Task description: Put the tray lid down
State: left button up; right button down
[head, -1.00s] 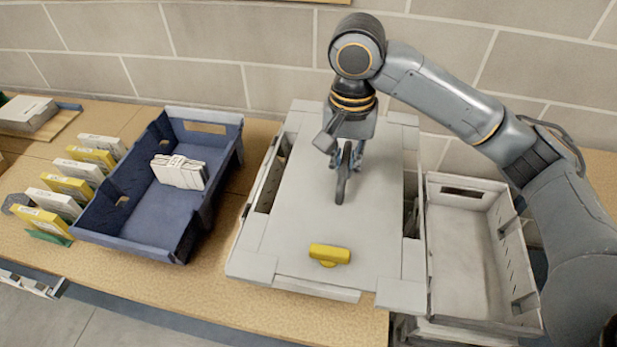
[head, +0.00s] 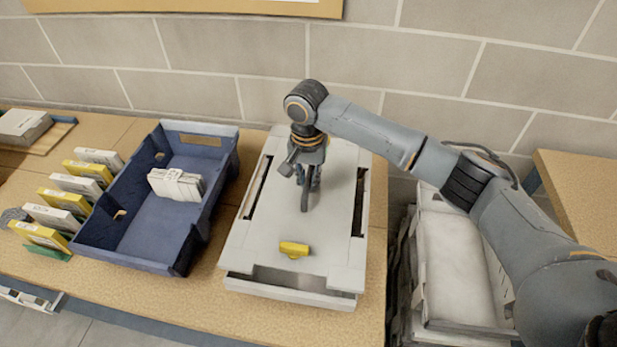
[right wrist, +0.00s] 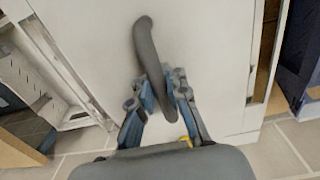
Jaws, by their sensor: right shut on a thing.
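The pale grey tray lid (head: 335,215) lies level over a grey tray (head: 290,292) on the table in the head view. It has a dark curved handle (head: 305,198) and a yellow piece (head: 294,249) near its front edge. My right gripper (head: 309,178) is above the lid, shut on the handle. The right wrist view shows the handle (right wrist: 150,65) between the two fingers (right wrist: 163,92). The lid covers most of the tray; whether it rests fully on the rim I cannot tell. My left gripper is not in view.
A blue tray (head: 140,225) with a white bundle (head: 176,184) stands left of the lid. Several white and yellow boxes (head: 62,198) stand farther left. Pale grey crates (head: 455,265) stand right of the table. A block wall (head: 200,60) is behind.

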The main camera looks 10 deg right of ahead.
jog(key=shift+f, duration=0.2)
jog(key=shift+f+p, duration=0.3)
jog(key=shift+f, duration=0.05)
jog(key=c, duration=1.3)
grip_release()
jog(key=shift+r+b, duration=0.45)
jog(key=shift+b, duration=0.1)
notch_tip(320, 180, up, 12)
jog(key=shift+r+b, duration=0.15)
jog(key=shift+b, duration=1)
